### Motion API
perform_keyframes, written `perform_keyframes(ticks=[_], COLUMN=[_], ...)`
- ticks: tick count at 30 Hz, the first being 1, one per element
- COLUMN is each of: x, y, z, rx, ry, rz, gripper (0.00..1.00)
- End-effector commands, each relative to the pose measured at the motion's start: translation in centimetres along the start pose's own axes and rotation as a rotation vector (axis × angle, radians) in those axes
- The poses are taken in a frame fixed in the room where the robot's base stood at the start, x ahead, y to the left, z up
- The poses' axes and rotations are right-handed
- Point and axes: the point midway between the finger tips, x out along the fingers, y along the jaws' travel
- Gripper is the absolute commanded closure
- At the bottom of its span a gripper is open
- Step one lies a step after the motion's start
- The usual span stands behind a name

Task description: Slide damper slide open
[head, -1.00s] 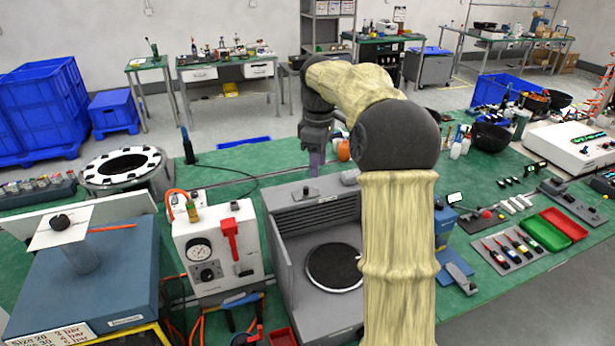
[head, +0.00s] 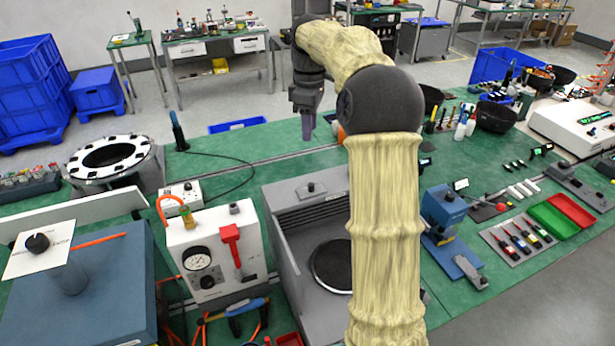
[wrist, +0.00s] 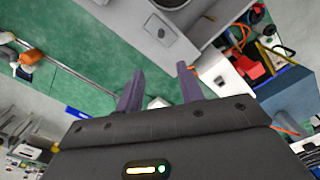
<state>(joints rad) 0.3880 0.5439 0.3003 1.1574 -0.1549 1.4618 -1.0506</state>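The damper slide (head: 311,189) seems to be the small dark knob on a plate on top of the grey machine (head: 285,200), behind its vent slots. In the wrist view a small knob (wrist: 161,33) shows on the grey machine's top, near a slot, beyond my fingertips. My gripper (head: 307,130) hangs above and behind the machine, pointing down, clear of the knob. In the wrist view my gripper (wrist: 158,80) has its two purple fingers well apart with nothing between them. Which way the slide is set cannot be told.
A white gauge box (head: 215,255) with a red lever stands left of the machine. A black cable (head: 235,160) lies behind. My arm hides part of the machine's right side. Green bench behind the machine is mostly clear.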

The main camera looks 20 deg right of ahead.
Motion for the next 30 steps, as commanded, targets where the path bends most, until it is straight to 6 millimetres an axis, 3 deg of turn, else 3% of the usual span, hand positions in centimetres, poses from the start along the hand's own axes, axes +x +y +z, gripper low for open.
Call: perform_keyframes(ticks=[11, 30], x=[1.2, 11.8], y=[0.1, -0.1], z=[0.2, 0.0], rx=[0.004, 0.0], ry=[-0.001, -0.002], rz=[-0.002, -0.005], gripper=[0.63, 0.63])
